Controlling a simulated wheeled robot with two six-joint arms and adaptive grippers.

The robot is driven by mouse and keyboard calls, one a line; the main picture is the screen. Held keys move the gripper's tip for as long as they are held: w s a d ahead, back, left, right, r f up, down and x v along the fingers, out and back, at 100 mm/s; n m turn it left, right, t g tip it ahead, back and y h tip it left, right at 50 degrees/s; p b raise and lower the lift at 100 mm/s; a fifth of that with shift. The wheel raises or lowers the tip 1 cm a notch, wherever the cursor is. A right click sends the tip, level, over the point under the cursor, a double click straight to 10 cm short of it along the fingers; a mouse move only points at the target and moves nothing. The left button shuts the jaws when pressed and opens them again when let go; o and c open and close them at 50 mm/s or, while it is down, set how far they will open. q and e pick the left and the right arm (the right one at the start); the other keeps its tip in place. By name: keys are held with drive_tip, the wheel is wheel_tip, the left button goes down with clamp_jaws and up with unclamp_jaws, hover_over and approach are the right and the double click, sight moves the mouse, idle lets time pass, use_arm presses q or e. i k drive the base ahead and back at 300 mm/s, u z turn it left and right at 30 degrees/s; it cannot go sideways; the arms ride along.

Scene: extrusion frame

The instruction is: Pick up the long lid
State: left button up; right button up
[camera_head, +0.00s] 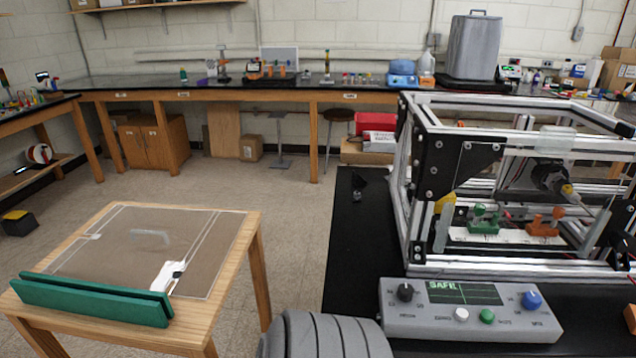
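A large clear, flat panel with pale edge lines (205,240) lies on the small wooden table at the left; it looks like the long lid. A raised translucent handle (150,237) shows near its middle. Its exact outline is hard to make out against the brown top. A smaller clear block (557,138) sits at the top of the metal extrusion frame (418,170) at the right; I cannot tell whether it belongs to another lid. Neither of my grippers is in view.
A long green two-rail piece (95,302) runs along the front edge of the wooden table (185,335). A white patch with a dark mark (168,277) lies near it. A grey control box (470,325) reading "SAFE" stands before the frame on the black bench (350,240). Open floor separates the tables.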

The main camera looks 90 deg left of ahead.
sight(144, 248)
drive_tip(key=k, duration=2.15)
drive_tip(key=u, duration=0.5)
